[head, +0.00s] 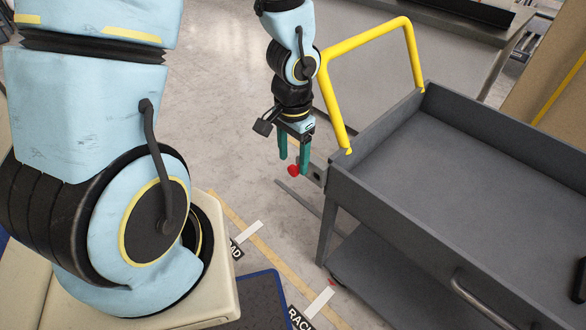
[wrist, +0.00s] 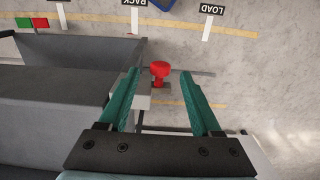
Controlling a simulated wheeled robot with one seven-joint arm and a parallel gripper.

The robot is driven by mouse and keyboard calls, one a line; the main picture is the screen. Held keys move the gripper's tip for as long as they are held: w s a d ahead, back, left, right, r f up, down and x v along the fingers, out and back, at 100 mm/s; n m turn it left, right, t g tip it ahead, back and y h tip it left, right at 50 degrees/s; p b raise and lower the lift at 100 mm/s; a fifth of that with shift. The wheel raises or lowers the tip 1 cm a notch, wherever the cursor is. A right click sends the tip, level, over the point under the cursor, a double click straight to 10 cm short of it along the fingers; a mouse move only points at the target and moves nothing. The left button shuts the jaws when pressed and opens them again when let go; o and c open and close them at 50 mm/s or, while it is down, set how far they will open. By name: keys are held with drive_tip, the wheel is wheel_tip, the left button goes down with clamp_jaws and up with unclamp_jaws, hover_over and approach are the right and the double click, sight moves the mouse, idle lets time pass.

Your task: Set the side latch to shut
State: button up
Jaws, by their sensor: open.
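The side latch has a red knob (head: 294,170) on a grey bracket (head: 318,174) at the near left corner of the grey cart (head: 340,205). In the wrist view the red knob (wrist: 160,69) shows between the two teal fingertips, with clear space on both sides. My gripper (head: 293,162) points down over the knob, its fingers open and empty. The fingertips are close to the knob; I cannot tell whether they reach around it or stay just above it. The latch's position, open or shut, cannot be told.
The yellow push handle (head: 340,100) of the cart rises right beside my wrist. A red and green marker (wrist: 32,22) shows on the cart in the wrist view. A grey table (head: 470,40) stands behind.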

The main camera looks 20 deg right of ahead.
sight(293, 167)
drive_tip(key=shift+f, duration=1.5)
clamp_jaws()
idle(0.4)
